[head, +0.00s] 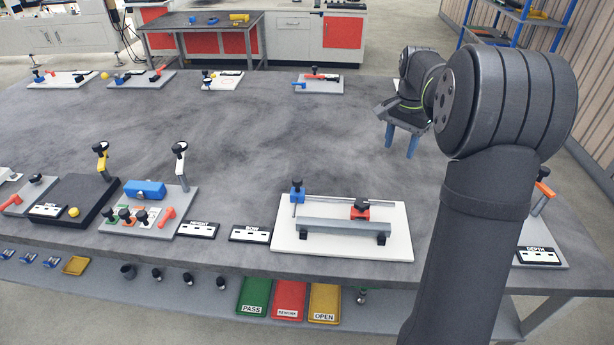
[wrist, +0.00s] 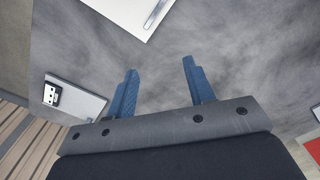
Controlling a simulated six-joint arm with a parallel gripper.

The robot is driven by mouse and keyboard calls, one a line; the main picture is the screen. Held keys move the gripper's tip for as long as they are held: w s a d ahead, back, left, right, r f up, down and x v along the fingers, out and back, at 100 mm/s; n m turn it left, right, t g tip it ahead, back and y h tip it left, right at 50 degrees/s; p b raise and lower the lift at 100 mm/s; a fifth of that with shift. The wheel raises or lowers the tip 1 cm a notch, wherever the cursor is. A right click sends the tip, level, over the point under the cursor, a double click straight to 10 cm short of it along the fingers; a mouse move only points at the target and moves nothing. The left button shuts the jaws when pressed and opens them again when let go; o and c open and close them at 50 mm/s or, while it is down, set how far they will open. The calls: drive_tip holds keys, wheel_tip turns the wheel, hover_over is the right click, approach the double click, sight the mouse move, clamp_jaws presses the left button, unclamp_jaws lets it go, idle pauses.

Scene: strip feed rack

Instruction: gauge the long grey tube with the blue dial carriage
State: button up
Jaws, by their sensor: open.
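The long grey tube (head: 340,228) lies level on black supports on a white board (head: 285,240) at the front of the table. A thin rail (head: 335,198) runs behind it. The blue dial carriage (head: 297,191), with a black knob on top, sits at the left end of the rail. A red carriage with a black knob (head: 360,210) sits nearer the right end. My gripper (head: 401,150) is open and empty, above the table behind and right of the board. In the wrist view its blue fingers (wrist: 157,75) are apart, and only part of the white board (wrist: 125,8) shows.
BOW (head: 250,234) and HEIGHT (head: 197,230) labels lie left of the board. Fixtures with handles stand farther left, and a DEPTH fixture (head: 540,256) stands right. PASS (head: 254,296), red and OPEN trays (head: 324,302) sit on the lower shelf. The middle of the table is clear.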

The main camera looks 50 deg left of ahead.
drive_tip(key=s+a+r, duration=0.3)
drive_tip(key=s+a, duration=0.5)
drive_tip(key=m, duration=0.1)
approach(297, 179)
wheel_tip(297, 179, down, 9)
drive_tip(key=shift+f, duration=0.1)
